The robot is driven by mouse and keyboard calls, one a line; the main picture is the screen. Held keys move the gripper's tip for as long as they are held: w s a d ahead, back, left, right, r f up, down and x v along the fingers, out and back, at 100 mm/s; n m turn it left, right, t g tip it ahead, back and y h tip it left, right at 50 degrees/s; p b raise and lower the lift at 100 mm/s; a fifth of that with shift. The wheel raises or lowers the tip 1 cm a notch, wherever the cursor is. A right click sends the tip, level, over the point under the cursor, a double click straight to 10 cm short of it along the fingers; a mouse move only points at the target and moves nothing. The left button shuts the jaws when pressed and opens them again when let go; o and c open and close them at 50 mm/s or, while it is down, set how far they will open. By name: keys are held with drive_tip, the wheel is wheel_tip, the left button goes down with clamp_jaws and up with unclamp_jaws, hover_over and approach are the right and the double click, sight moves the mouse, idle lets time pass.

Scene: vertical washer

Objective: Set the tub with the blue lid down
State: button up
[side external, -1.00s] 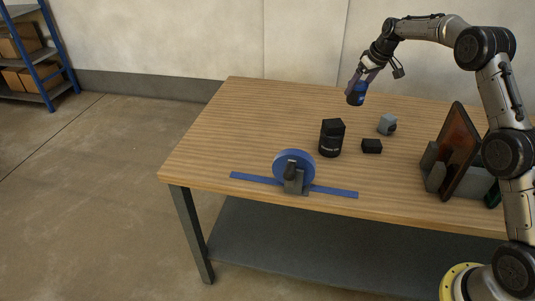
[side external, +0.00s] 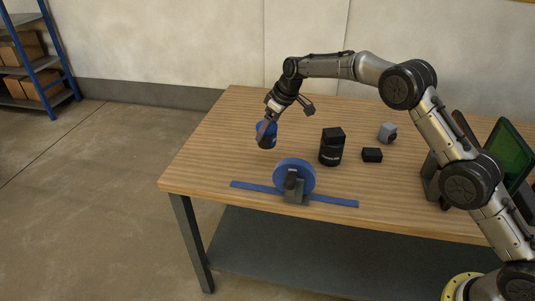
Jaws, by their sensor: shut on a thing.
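The tub with the blue lid (side external: 266,136) is small, with a dark body below its blue top. My gripper (side external: 267,127) is shut on it, pointing down, in the left part of the table (side external: 215,160). I cannot tell whether the tub touches the tabletop or hangs just above it. The fingers partly cover the tub.
A blue disc (side external: 293,172) stands upright in a grey holder on a blue strip (side external: 335,201) in front of the tub. A black jar (side external: 331,150), a small black block (side external: 372,155) and a grey block (side external: 387,132) lie right. A rack with panels (side external: 510,155) stands far right.

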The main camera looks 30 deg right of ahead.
sight(268, 146)
drive_tip(key=shift+f, duration=3.6)
drive_tip(key=shift+f, duration=0.15)
drive_tip(key=o, duration=1.4)
